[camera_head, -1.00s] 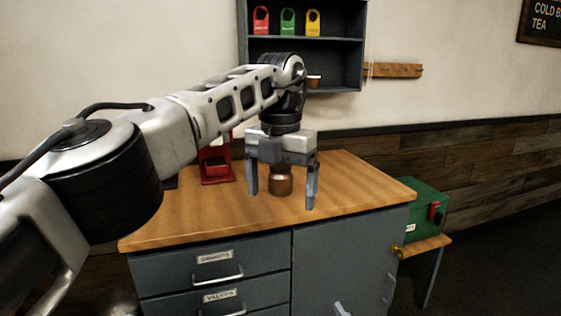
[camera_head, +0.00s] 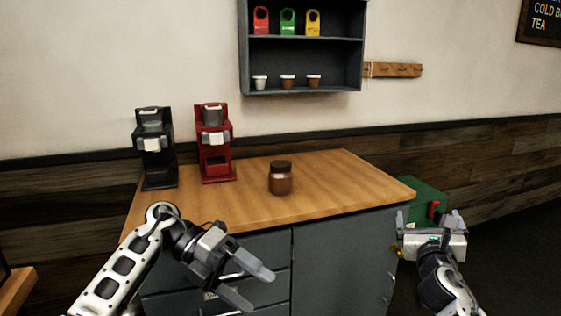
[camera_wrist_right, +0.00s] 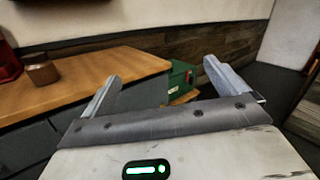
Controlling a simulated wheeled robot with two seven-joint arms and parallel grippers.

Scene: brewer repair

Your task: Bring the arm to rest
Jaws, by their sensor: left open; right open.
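My left gripper (camera_head: 256,290) is open and empty, low in front of the cabinet drawers, with its arm folded down at the lower left. My right gripper (camera_head: 430,222) is open and empty to the right of the cabinet. In the right wrist view its two fingers (camera_wrist_right: 162,82) stand wide apart with nothing between them. A brown jar with a dark lid (camera_head: 280,180) stands upright on the wooden counter (camera_head: 330,185), apart from both grippers. The jar also shows in the right wrist view (camera_wrist_right: 42,72).
A black brewer (camera_head: 155,150) and a red brewer (camera_head: 214,145) stand at the counter's left. A wall shelf (camera_head: 302,93) holds coloured tags and three small cups. A green box (camera_head: 428,197) sits right of the cabinet, behind my right gripper. The counter's right part is clear.

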